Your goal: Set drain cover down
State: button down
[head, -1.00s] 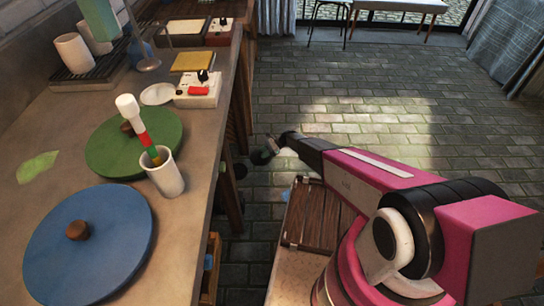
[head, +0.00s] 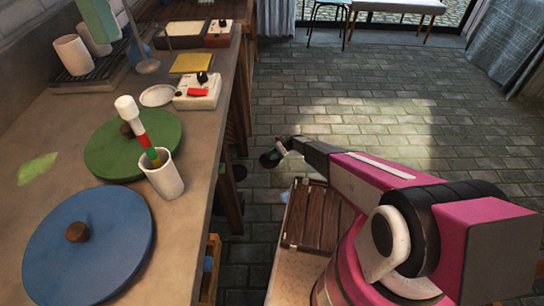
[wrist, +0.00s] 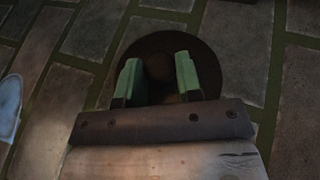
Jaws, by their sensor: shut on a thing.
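The drain cover is a dark round disc with a small round knob, seen from above in the wrist view (wrist: 207,54). My gripper (wrist: 158,72) has green fingers on both sides of the knob and is shut on it. In the head view the gripper (head: 281,148) is at the far end of my arm, right of the counter and over the paved floor, with the dark cover (head: 268,161) at its tip. The cover's near edge is hidden in the wrist view. I cannot tell whether the cover touches the floor.
The counter (head: 180,235) fills the left side, holding a blue disc (head: 110,245), a green disc (head: 105,152) and a white cup (head: 163,177). A slatted wooden crate (head: 318,215) stands below my arm. The paved floor (head: 360,110) beyond is largely clear.

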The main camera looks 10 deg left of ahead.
jog(key=c, duration=0.8)
grip_release()
jog(key=shift+f, duration=0.1)
jog(key=shift+d+r, duration=0.1)
jog(key=shift+r, duration=0.15)
jog(key=v, duration=1.1)
jog(key=shift+w+d+r, duration=0.2)
jog(key=shift+w+d, duration=0.05)
jog(key=shift+d, duration=0.05)
jog(key=s+d+r+n+t+h, duration=0.2)
jog(key=s+d+r, duration=0.8)
jog(key=r, duration=0.6)
jog(key=s+d+r+n+t+h, duration=0.3)
jog(key=s+d+r+n+h, duration=0.2)
jog(key=s+d+r, duration=0.6)
jog(key=s+d+r+n+t+h, duration=0.3)
jog(key=s+d+r, duration=0.8)
jog(key=r, duration=1)
jog(key=shift+s+d+n+h, duration=0.15)
jog(key=shift+d+n+h, duration=0.3)
jog(key=shift+d, duration=1)
